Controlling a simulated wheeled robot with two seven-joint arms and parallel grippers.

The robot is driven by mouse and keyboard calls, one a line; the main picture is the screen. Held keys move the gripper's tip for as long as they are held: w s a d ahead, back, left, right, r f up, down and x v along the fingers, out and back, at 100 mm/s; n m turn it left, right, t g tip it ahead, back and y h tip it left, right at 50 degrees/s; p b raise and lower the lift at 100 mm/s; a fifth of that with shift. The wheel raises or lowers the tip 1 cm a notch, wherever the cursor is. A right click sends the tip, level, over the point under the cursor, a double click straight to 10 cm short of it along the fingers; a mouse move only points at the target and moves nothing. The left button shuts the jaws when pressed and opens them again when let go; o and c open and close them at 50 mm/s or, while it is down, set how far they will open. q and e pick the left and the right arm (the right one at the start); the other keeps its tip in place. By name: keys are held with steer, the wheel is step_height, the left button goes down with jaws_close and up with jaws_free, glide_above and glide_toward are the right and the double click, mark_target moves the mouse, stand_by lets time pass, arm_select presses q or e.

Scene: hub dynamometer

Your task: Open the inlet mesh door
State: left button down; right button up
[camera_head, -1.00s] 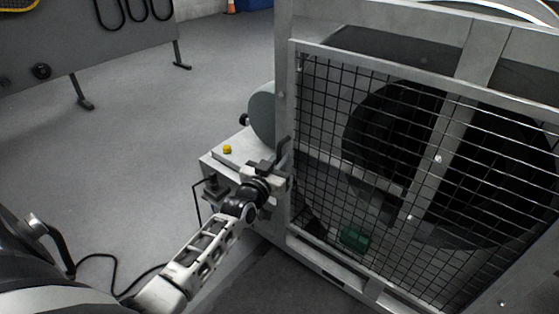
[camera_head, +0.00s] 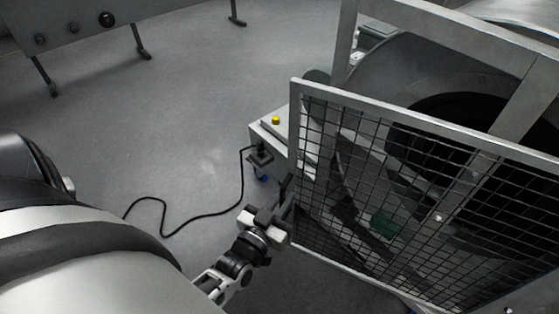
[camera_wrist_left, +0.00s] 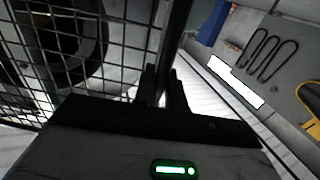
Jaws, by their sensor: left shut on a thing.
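The inlet mesh door (camera_head: 380,180) is a grey frame with black wire mesh. It stands swung out from the machine's frame, with a gap at its left edge. My left gripper (camera_head: 284,200) is at the door's left edge, shut on the dark door handle (camera_head: 287,186). In the left wrist view the two dark fingers (camera_wrist_left: 164,92) close around the dark upright bar (camera_wrist_left: 177,45) beside the mesh. The contact point is partly hidden by the gripper body. My right gripper is not in view.
The machine's metal frame (camera_head: 347,45) and round dark inlet (camera_head: 450,125) are behind the door. A pale box with a yellow button (camera_head: 276,120) stands left of it, with a black cable (camera_head: 190,217) on the floor. The floor at left is mostly clear.

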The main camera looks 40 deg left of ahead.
arm_select(q)
steer(key=shift+s+d+f, duration=0.1)
steer(key=shift+s+d, duration=0.1)
steer(key=shift+s, duration=0.3)
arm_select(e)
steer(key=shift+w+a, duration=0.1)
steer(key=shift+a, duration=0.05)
arm_select(q)
steer(key=c, duration=1.6)
jaws_free()
steer(key=shift+o, duration=0.2)
